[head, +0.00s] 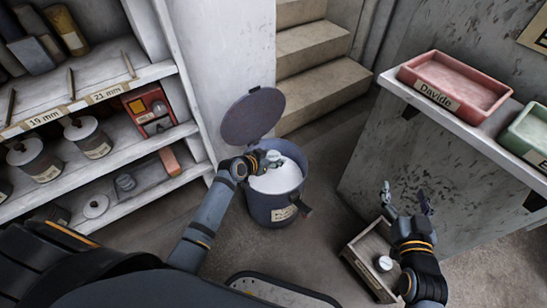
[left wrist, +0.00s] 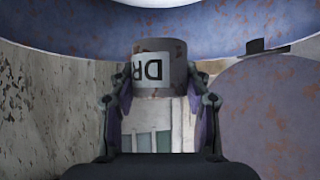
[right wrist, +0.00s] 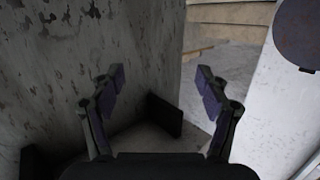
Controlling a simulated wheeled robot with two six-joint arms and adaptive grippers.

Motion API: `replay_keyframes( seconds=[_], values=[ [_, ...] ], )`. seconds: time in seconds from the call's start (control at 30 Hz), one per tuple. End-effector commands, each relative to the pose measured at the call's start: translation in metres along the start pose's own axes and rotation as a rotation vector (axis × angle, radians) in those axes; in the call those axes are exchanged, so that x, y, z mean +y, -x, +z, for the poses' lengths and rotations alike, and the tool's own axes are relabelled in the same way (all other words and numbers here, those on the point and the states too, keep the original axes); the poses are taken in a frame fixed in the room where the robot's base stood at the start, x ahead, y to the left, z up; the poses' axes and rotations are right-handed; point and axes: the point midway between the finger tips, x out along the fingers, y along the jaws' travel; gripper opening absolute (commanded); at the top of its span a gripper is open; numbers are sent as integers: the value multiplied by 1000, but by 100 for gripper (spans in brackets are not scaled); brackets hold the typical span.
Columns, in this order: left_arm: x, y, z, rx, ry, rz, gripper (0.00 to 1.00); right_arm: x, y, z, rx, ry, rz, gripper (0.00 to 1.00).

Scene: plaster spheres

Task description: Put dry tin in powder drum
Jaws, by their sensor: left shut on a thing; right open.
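The dry tin (left wrist: 158,68) is a small grey tin with a white label showing the letters "DR". My left gripper (head: 262,160) is shut on it, with a finger on each side in the left wrist view. In the head view the tin (head: 273,156) is over the mouth of the powder drum (head: 268,210). I cannot tell whether it touches the white powder (head: 279,180). The drum is blue, with its round lid (head: 252,118) standing open at the back. My right gripper (head: 407,198) is open and empty, above the floor by the grey counter; its spread fingers show in the right wrist view (right wrist: 160,80).
A wooden crate (head: 352,262) with a white-topped tin (head: 384,263) stands under my right arm. Shelves (head: 150,75) with several jars are on the left. Steps (head: 320,75) rise behind the drum. A red tray (head: 455,82) and a green tray (head: 530,135) are on the counter.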

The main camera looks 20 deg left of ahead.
Motion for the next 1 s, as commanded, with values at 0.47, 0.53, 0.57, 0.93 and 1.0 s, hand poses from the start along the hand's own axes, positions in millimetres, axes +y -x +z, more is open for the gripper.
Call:
replay_keyframes(
  seconds=[0.47,0.53,0.57,0.93,1.0],
  values=[
    [0,-1,1,1,0,0,14,0,-1,-10,39,3,1,76],
    [0,-1,1,1,0,0,14,0,-1,-11,44,4,1,76],
    [0,-1,1,1,0,0,14,0,-1,-12,46,4,1,76],
    [0,-2,2,1,0,0,14,0,-2,-20,76,7,1,76],
    [0,-2,2,1,0,0,14,0,-2,-21,81,7,2,76]
  ],
)
